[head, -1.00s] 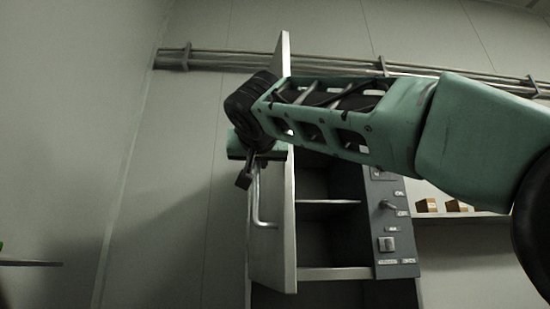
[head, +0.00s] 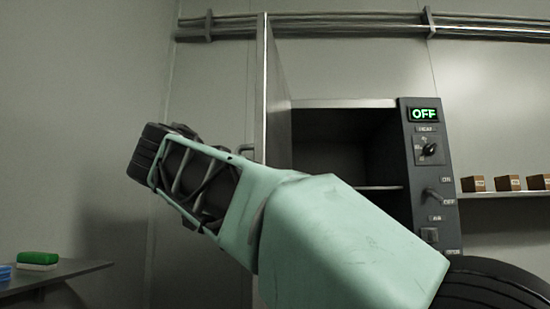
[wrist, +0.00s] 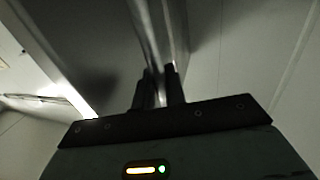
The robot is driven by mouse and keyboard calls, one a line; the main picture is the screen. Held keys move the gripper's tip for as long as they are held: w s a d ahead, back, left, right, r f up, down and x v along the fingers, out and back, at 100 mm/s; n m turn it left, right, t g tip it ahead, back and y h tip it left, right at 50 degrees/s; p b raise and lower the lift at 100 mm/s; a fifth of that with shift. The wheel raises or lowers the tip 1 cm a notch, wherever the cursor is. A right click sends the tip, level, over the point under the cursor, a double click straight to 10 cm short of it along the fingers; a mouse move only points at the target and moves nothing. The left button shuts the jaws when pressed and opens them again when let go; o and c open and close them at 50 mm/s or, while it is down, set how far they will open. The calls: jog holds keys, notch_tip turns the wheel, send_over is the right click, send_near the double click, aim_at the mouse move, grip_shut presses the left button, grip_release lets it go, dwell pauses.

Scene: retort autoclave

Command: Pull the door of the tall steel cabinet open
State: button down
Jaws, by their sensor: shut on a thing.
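The tall steel cabinet (head: 345,104) stands open in the head view, its dark shelved inside showing. Its door (head: 273,85) is swung out and seen nearly edge-on, left of the opening. A piece of the door handle (head: 246,152) shows beside the door, just above my arm. In the wrist view my gripper (wrist: 158,88) is shut on the handle bar (wrist: 158,35), which runs up between the two dark fingers. The door face (wrist: 95,40) lies beside it. In the head view my arm hides the fingers and the lower door.
A control panel (head: 428,180) with a lit OFF display and switches borders the cabinet's right. Small brown boxes (head: 508,183) sit on a shelf at right. A side table (head: 80,274) at lower left holds a green-and-white block (head: 38,260). Pipes (head: 350,26) run along the back wall.

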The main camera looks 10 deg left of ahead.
jog(key=a+p, duration=0.2)
jog(key=p, duration=0.1)
jog(key=shift+a+f+h, duration=0.2)
jog(key=shift+f+h, duration=0.15)
jog(key=shift+h, duration=0.05)
jog(key=shift+f, duration=0.15)
jog(key=c, duration=1.6)
grip_release()
jog(key=shift+s+a, duration=0.15)
jog(key=shift+s, duration=0.05)
jog(key=shift+o, duration=0.2)
jog(key=b+v, duration=0.3)
jog(key=v, duration=0.8)
jog(key=shift+s+r+m, duration=0.3)
jog(key=shift+s+r, duration=0.05)
jog(key=shift+s, duration=0.1)
